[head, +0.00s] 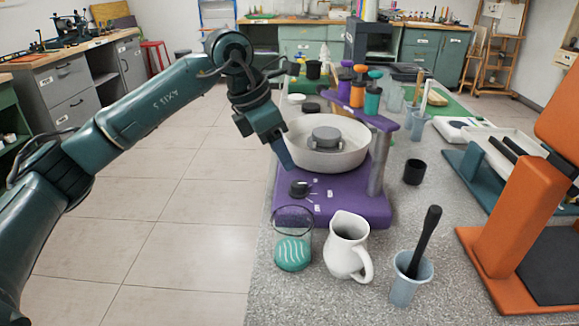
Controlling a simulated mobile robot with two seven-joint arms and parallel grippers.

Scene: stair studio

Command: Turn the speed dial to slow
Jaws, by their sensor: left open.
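The speed dial (300,188) is a small black knob on the front of a purple machine base (345,205). Small white labels sit around its right side; their text is too small to read, and I cannot tell where the dial points. A round white basin (350,157) with a grey hub (325,140) sits on the base behind the dial. My left gripper (286,160) points down just above and behind the dial, near the basin's left rim, apart from the dial. Its jaws are open, though the gap is hard to see from here. My right gripper is not in view.
A glass jar with a teal striped item (292,254), a white pitcher (348,245) and a blue cup with a black-handled tool (411,275) stand in front of the base. A metal post (378,160) carries bottles on a purple rack. An orange frame (510,190) stands right.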

